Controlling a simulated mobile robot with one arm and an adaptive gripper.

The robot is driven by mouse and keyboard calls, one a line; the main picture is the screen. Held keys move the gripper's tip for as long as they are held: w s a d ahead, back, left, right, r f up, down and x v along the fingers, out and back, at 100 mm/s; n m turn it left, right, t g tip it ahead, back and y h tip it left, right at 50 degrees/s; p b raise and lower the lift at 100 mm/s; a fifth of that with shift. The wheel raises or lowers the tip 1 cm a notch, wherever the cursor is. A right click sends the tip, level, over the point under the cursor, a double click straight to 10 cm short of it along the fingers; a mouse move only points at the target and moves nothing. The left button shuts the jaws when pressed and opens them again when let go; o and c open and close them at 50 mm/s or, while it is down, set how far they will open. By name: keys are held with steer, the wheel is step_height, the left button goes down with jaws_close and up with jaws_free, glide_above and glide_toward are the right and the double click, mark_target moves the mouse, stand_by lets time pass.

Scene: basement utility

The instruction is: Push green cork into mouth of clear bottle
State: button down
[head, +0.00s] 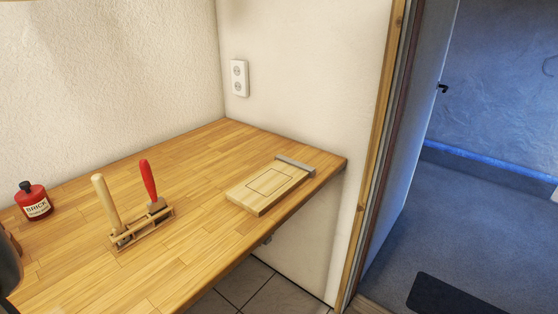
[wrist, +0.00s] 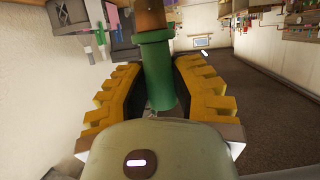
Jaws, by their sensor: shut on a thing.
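My gripper (wrist: 156,88) shows in the wrist view, with yellow ridged fingers on either side of a green cylindrical piece. It is shut on this piece, which I take to be the green cork (wrist: 156,68). The piece has a wider green collar near its far end, and a brown section (wrist: 151,16) shows beyond the collar, cut off by the top edge. I cannot make out a clear bottle in either view. The gripper's fingers do not show in the head view.
A wooden worktop (head: 165,190) holds a red bottle (head: 33,201) with a label, a small tool rack (head: 143,231) with two upright handles, and a flat wooden board (head: 266,187). Bare worktop lies between them. A doorway opens at the right onto a carpeted floor (head: 470,220).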

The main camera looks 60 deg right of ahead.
steer(key=shift+f, duration=0.25)
steer(key=c, duration=0.8)
jaws_free()
steer(key=shift+v, duration=6.1)
steer(key=shift+w, duration=0.15)
